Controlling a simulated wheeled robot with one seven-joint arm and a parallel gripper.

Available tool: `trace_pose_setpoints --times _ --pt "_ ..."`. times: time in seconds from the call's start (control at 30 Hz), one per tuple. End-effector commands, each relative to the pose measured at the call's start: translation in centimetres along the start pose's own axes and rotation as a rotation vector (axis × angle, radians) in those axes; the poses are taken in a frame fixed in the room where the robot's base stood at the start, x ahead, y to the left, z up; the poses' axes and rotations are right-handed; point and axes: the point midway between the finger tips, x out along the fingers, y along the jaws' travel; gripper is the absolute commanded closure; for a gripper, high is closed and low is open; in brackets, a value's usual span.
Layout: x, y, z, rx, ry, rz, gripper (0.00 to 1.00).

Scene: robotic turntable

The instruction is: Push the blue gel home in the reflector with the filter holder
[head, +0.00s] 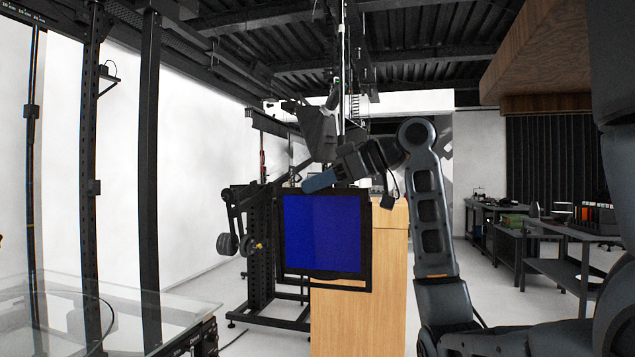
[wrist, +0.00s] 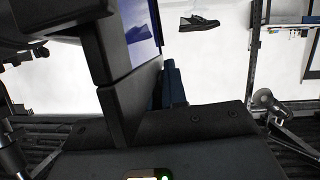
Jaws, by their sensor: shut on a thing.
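The blue gel (head: 322,233) is a flat blue square, upright inside the black filter holder (head: 366,250), a square frame. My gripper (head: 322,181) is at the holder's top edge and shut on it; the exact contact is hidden. A dark faceted lamp head (head: 318,132), perhaps the reflector, hangs just above and behind my gripper. Gel and holder appear apart from it, but the depth is hard to judge. In the wrist view, the dark holder (wrist: 115,45) fills the upper left, with a strip of bluish panel (wrist: 143,20) beside it.
A wooden cabinet (head: 390,290) stands behind the holder, and a black stand (head: 262,270) with round weights is to its left. A glass-topped table (head: 150,300) is at lower left. Workbenches (head: 560,260) stand at right.

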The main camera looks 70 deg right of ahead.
Motion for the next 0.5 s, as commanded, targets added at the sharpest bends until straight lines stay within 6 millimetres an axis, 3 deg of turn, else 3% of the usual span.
trace_pose_setpoints --times 0.5 --pt "0.47 -0.01 1.12 -0.001 0.0 0.0 1.0"
